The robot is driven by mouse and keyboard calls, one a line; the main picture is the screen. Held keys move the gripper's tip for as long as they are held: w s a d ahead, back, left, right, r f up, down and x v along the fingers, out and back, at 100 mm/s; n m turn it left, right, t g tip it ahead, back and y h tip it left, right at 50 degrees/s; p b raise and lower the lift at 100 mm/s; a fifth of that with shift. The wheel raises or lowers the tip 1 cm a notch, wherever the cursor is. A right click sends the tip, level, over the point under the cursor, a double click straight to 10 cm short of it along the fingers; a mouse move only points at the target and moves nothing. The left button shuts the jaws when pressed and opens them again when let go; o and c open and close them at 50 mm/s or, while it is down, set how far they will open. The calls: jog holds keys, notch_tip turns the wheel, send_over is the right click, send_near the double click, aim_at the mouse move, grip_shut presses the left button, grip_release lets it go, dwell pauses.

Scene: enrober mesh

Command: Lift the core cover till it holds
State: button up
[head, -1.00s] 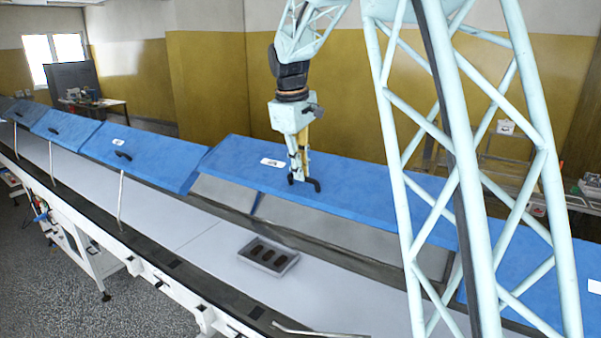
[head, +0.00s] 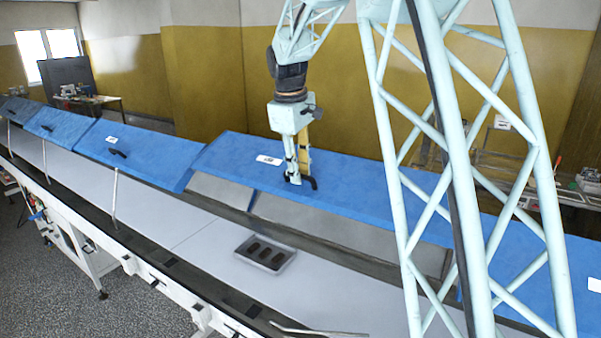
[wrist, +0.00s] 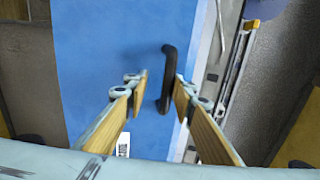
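The core cover (head: 345,178) is a long blue panel with a white label, behind the grey belt in the head view. It is raised at a slant, with grey panels showing below its front edge. Its black bar handle (head: 313,184) is near the front edge. My gripper (head: 293,179) points down at this handle. In the wrist view the handle (wrist: 167,85) stands between my two separated fingertips (wrist: 161,76), nearer the right one. A gap shows on the left side of the handle. The cover (wrist: 95,50) also fills the left-middle of the wrist view.
A grey tray (head: 265,253) with dark oval hollows lies on the belt (head: 190,228). Another blue cover (head: 130,148) adjoins on the left, with a thin metal rod (head: 115,195) in front of it. A metal bar (head: 315,332) lies at the near edge.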

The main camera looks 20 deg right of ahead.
notch_tip(320, 180, up, 12)
jog(key=s+a, duration=0.1)
jog(key=shift+s+a, duration=0.2)
jog(key=shift+a, duration=0.2)
dwell(0.3)
jog(key=shift+s, duration=0.15)
dwell(0.4)
jog(key=s+a+f+m+t+b, duration=0.15)
jog(key=s+f+b, duration=0.4)
jog(key=s, duration=0.75)
jog(key=s+a+f+m+y+b, duration=0.15)
jog(key=s+a+f+b, duration=0.35)
jog(key=s, duration=0.9)
jog(key=s+f+m+t+b, duration=0.1)
jog(key=s+f+m+b, duration=0.4)
jog(key=s, duration=0.8)
jog(key=s+a+f+b, duration=0.1)
jog(key=s+f+b, duration=0.5)
jog(key=s+f, duration=0.5)
jog(key=shift+s+b, duration=0.35)
jog(key=shift+s, duration=0.7)
jog(key=shift+w, duration=0.1)
jog(key=shift+c, duration=0.7)
